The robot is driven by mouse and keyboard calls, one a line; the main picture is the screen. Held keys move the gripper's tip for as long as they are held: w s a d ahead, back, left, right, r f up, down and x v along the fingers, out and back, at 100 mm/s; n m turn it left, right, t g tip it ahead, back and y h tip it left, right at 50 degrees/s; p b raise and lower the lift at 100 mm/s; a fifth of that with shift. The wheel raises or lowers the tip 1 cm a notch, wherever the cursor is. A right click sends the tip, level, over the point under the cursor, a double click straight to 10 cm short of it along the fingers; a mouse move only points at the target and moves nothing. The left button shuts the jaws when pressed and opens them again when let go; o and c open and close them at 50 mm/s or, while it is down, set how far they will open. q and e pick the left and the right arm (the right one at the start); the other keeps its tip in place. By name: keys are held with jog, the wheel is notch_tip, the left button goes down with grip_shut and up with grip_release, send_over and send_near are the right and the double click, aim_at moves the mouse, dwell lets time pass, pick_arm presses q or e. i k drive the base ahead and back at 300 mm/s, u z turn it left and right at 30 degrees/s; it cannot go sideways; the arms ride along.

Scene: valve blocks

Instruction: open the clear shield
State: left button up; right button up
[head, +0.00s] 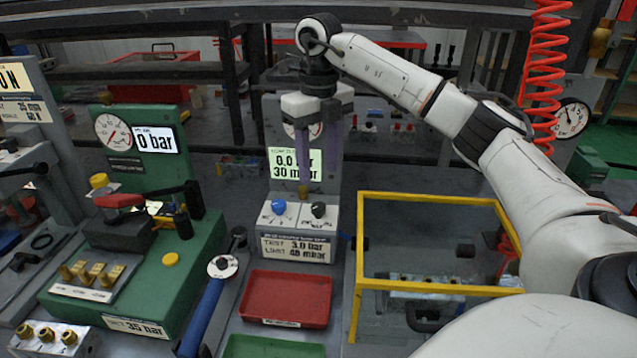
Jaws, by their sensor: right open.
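The clear shield (440,287) is a see-through cover with a yellow frame, at the right of the head view. It appears down over a metal block (425,282) with small fittings. A black handle (428,318) shows at its front, low down. My right gripper (318,160) is open and empty, with purple fingers pointing down. It is up and to the left of the shield, in front of the grey test panel, and apart from the shield. My right arm hides the shield's right side. My left gripper is out of view.
The test unit (295,240) with two knobs stands left of the shield. A red tray (286,298) and a green tray (272,346) lie before it. A blue-handled wrench (205,310) and a green press stand (150,270) are further left. A red coiled hose (540,70) hangs behind my arm.

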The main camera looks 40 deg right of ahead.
aim_at(361, 283)
jog(key=k, duration=1.55)
